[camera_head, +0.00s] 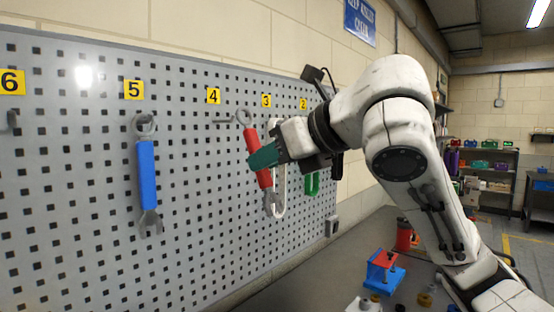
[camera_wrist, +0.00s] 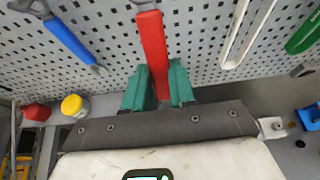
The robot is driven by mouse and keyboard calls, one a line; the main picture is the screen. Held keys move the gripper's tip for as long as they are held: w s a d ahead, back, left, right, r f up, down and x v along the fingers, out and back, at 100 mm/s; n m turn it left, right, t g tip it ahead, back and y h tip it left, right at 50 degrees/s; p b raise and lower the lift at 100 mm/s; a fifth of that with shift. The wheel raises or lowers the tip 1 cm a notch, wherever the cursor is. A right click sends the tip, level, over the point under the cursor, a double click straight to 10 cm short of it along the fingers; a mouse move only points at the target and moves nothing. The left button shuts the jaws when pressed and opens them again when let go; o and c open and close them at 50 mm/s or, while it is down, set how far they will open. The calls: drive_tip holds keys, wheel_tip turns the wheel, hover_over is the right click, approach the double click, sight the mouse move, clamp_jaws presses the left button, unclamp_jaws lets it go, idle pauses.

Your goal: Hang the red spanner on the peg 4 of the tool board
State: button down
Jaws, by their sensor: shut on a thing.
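The red spanner (camera_head: 258,155) is held in my gripper (camera_head: 264,159), whose teal fingers are shut on its red handle. The spanner is nearly upright with its ring end up, close to the label 4 (camera_head: 213,96) and a short peg (camera_head: 222,121) on the tool board (camera_head: 60,200). I cannot tell whether the ring touches or surrounds the peg. In the wrist view the red handle (camera_wrist: 151,40) rises between the fingers (camera_wrist: 158,88), and its top end is partly cut off.
A blue spanner (camera_head: 147,175) hangs under label 5 to the left. A white tool (camera_head: 280,180) and a green tool (camera_head: 312,184) hang to the right, partly behind my gripper. An empty peg (camera_head: 11,121) shows under label 6. A red and blue block (camera_head: 383,270) stands on the bench.

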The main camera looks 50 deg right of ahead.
drive_tip(key=shift+w+r+b+x, duration=0.1)
drive_tip(key=shift+r+b+x, duration=0.05)
drive_tip(key=shift+x, duration=0.75)
drive_tip(key=shift+w+r+b+x, duration=0.1)
drive_tip(key=shift+r+b+x, duration=0.1)
drive_tip(key=shift+x, duration=0.75)
drive_tip(key=shift+w+r+b+x, duration=0.1)
drive_tip(key=shift+r+b+x, duration=0.05)
drive_tip(key=shift+x, duration=0.75)
drive_tip(key=c, duration=0.8)
unclamp_jaws()
drive_tip(key=shift+c, duration=0.2)
drive_tip(key=shift+s, duration=0.1)
drive_tip(key=b+v, duration=0.1)
drive_tip(key=v, duration=0.9)
drive_tip(key=shift+s+r+b, duration=0.2)
drive_tip(key=shift+s+b, duration=0.1)
drive_tip(key=shift+s, duration=0.05)
drive_tip(key=shift+f, duration=0.1)
